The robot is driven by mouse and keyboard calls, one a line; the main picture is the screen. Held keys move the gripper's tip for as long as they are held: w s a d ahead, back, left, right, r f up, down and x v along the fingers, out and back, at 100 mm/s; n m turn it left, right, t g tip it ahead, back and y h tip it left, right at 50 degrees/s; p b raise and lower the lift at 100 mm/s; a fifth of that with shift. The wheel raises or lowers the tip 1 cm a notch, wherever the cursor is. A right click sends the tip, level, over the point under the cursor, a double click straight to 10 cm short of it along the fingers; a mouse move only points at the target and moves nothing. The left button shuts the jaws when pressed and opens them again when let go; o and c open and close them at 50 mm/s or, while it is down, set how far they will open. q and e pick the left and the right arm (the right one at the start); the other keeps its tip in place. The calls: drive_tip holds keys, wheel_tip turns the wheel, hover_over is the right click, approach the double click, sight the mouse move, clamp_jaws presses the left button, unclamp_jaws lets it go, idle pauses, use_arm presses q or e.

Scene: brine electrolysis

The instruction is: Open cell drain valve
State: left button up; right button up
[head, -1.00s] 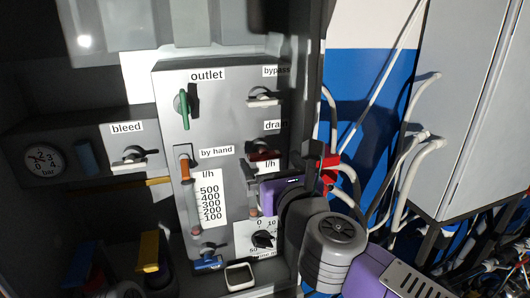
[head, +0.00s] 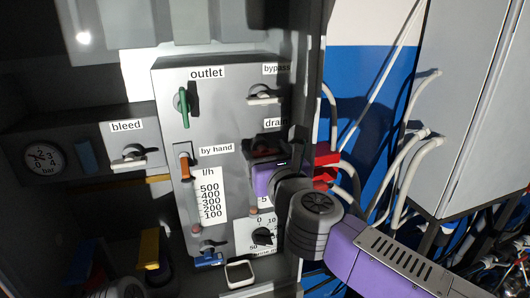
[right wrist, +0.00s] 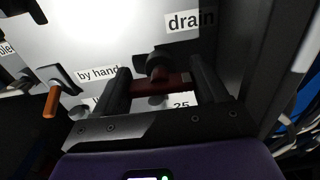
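The drain valve, with a dark hub and a red handle (right wrist: 170,84), is on the grey panel under the "drain" label. In the right wrist view the handle lies crosswise. My right gripper (right wrist: 160,68) is open, with one dark finger on each side of the valve hub; I cannot tell whether either finger touches the handle. In the head view my right gripper (head: 276,152) is at the drain valve and hides most of its handle. My left gripper is not in view.
The panel also bears the green outlet handle (head: 183,107), the white bypass handle (head: 264,99), the orange by-hand handle (head: 185,168), flow scales and a dial (head: 262,236). The white bleed handle (head: 130,160) is at left. Red parts (head: 325,156) and white hoses (head: 400,170) are at right.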

drive_tip(key=shift+c, duration=1.1)
drive_tip(key=shift+r, duration=0.1)
drive_tip(key=shift+n, duration=0.3)
drive_tip(key=n+p, duration=0.2)
drive_tip(key=n, duration=0.1)
drive_tip(key=shift+s+r+n, duration=0.1)
drive_tip(key=shift+n, duration=0.2)
drive_tip(key=n+p, duration=0.1)
drive_tip(key=n, duration=0.3)
drive_tip(key=shift+a+n+p, duration=0.15)
drive_tip(key=shift+n+p, duration=0.15)
drive_tip(key=shift+p, duration=0.05)
drive_tip(key=n+p, duration=0.2)
drive_tip(key=n, duration=0.3)
drive_tip(key=n+p, duration=0.1)
drive_tip(key=n, duration=0.3)
drive_tip(key=shift+f+p, duration=0.25)
drive_tip(key=shift+p, duration=0.1)
